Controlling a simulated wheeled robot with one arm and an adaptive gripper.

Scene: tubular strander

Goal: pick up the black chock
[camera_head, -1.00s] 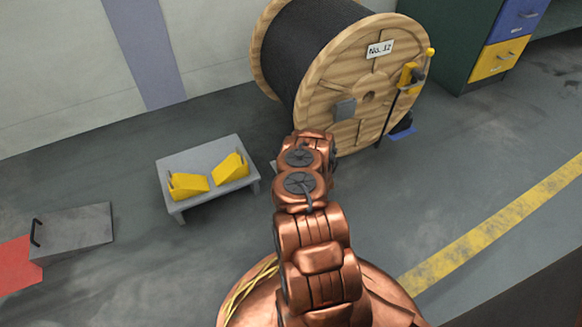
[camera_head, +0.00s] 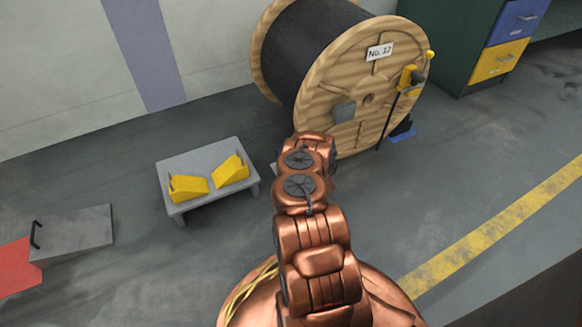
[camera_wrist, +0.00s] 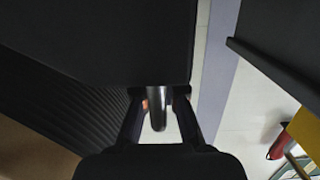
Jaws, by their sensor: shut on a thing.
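In the wrist view my gripper (camera_wrist: 159,98) has its two dark fingers on either side of a smooth grey bar, like a handle. The bar meets a large plain black block, which I take to be the black chock (camera_wrist: 100,40). The block fills the upper left of that view and hides much behind it. The fingers look shut on the chock by this handle. In the head view my copper arm hides the gripper and the chock. Whether the chock touches the floor cannot be told.
The wooden cable reel (camera_head: 320,95) stands just beyond my arm; its ribbed black winding (camera_wrist: 60,110) is close in the wrist view. A grey stand (camera_head: 198,157) holds two yellow chocks. A grey wedge (camera_head: 75,232) lies far left. Floor is clear at right.

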